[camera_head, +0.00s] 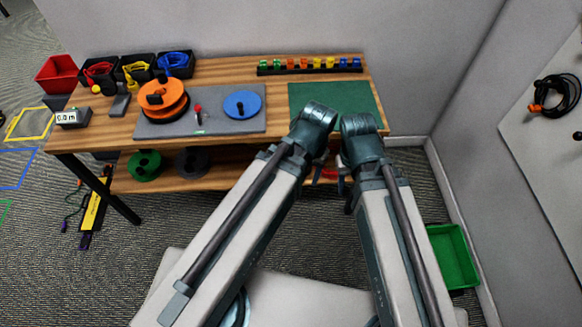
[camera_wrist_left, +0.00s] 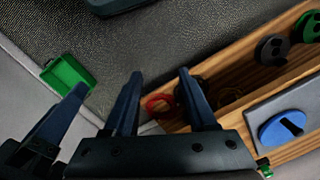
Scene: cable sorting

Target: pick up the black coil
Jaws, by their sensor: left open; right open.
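The wooden bench (camera_head: 218,70) bears cable bins, an orange spool (camera_head: 160,95), a blue disc (camera_head: 242,105) and a green mat (camera_head: 345,97). A red ring (camera_wrist_left: 157,103) lies on the lower shelf. A green bin (camera_head: 450,255) stands on the floor at right, by the wall.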

